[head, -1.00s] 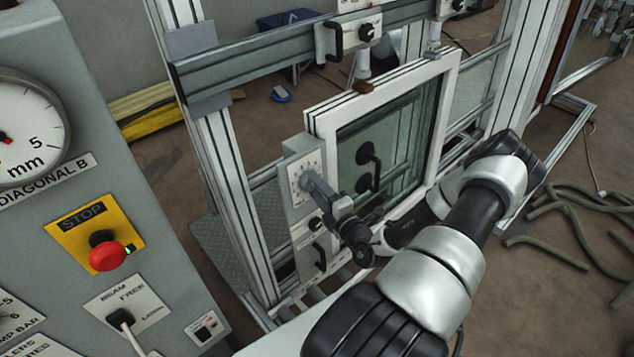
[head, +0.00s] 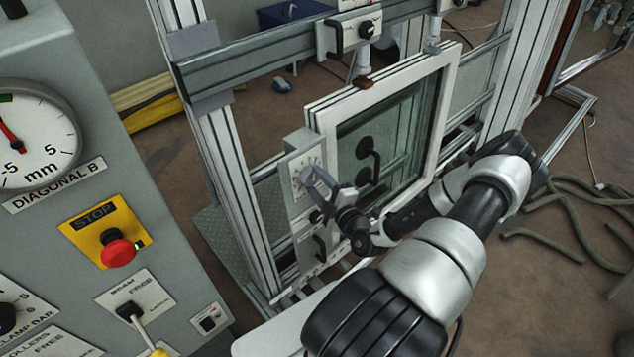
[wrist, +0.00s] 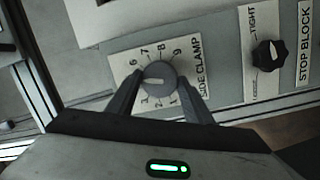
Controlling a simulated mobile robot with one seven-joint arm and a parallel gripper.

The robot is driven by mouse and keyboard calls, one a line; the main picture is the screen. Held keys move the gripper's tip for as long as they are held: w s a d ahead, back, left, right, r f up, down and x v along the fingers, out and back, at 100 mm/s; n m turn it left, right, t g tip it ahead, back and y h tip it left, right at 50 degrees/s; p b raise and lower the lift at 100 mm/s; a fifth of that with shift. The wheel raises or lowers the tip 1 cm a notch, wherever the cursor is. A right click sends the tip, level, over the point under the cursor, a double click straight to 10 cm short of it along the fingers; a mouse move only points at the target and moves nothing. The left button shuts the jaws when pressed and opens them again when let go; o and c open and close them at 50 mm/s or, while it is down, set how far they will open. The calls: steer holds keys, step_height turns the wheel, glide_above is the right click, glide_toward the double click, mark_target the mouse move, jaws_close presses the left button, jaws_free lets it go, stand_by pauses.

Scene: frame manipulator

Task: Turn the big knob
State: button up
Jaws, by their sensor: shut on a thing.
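The big round grey knob (wrist: 158,82) sits on a white numbered dial plate (wrist: 122,66) marked SIDE CLAMP in the wrist view. Its pale pointer mark faces left, between the 6 and the 3; the left finger covers the numbers there. My gripper (wrist: 162,88) is shut on the knob, with one finger on each side. In the head view, my gripper (head: 313,180) reaches the dial plate (head: 299,170) on the grey side panel of the frame; the knob is mostly hidden by the fingers.
A smaller black knob (wrist: 267,54) marked TIGHT is to the right, beside a STOP BLOCK label (wrist: 305,45). A glazed white frame (head: 448,110) stands beside the panel. A console with a red stop button (head: 118,252) is at left. Hoses (head: 560,238) lie on the floor at right.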

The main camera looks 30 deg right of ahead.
steer(key=o, duration=1)
steer(key=shift+o, duration=0.2)
steer(key=s+r+b, duration=0.1)
steer(key=s+r, duration=0.1)
steer(key=s, duration=1.5)
steer(key=shift+s+a+b, duration=0.15)
steer(key=shift+a+b, duration=0.15)
steer(key=shift+a, duration=0.15)
